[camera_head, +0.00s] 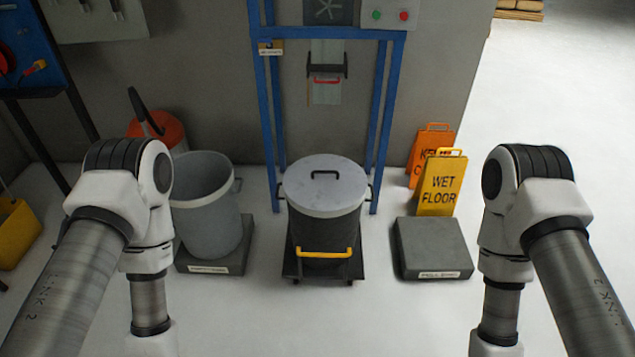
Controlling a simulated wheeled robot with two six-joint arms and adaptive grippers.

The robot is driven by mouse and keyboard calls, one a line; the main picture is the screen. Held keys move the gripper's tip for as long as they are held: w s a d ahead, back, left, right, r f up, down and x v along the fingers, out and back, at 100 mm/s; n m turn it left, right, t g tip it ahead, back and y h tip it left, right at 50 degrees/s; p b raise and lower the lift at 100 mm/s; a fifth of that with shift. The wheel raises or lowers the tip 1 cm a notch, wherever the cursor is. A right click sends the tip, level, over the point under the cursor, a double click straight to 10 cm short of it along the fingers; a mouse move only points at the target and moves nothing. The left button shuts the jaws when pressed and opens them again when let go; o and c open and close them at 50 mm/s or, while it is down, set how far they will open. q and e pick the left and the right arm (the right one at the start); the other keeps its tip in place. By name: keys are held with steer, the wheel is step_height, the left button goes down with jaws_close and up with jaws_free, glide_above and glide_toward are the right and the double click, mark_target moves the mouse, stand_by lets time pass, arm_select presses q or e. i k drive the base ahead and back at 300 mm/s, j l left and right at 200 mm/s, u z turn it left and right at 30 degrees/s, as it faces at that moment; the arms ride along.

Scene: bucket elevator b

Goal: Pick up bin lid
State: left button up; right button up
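The bin lid (305,195) is a round, light grey disc with a black handle (325,174) on top. It lies on a dark bin (320,232) in the middle of the view and covers its opening. The bin has black side handles and stands on a low dark wheeled base with a yellow bar. My two arms reach in from the left and right, well apart from the lid. Both grippers are out of view below the bottom edge.
An open grey bin (212,230) stands on a platform to the left. An empty dark platform (433,249) and yellow wet floor sign (441,187) are to the right. A blue frame (270,110) rises behind the lid. The floor in front is clear.

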mark_target(324, 183)
steer(key=i+l+u, duration=0.1)
steer(key=i+l, duration=0.2)
steer(key=i+l+u, duration=0.1)
steer(key=i+l, duration=0.2)
steer(key=i+l+u, duration=0.1)
steer(key=i+l, duration=0.2)
steer(key=l, duration=0.15)
steer(key=i+l+u, duration=0.1)
steer(key=i+l, duration=0.45)
steer(key=l, duration=0.25)
steer(key=i+l+u, duration=0.15)
steer(key=l, duration=0.25)
steer(key=i+l+u, duration=0.1)
steer(key=i+l, duration=0.25)
steer(key=l, duration=0.1)
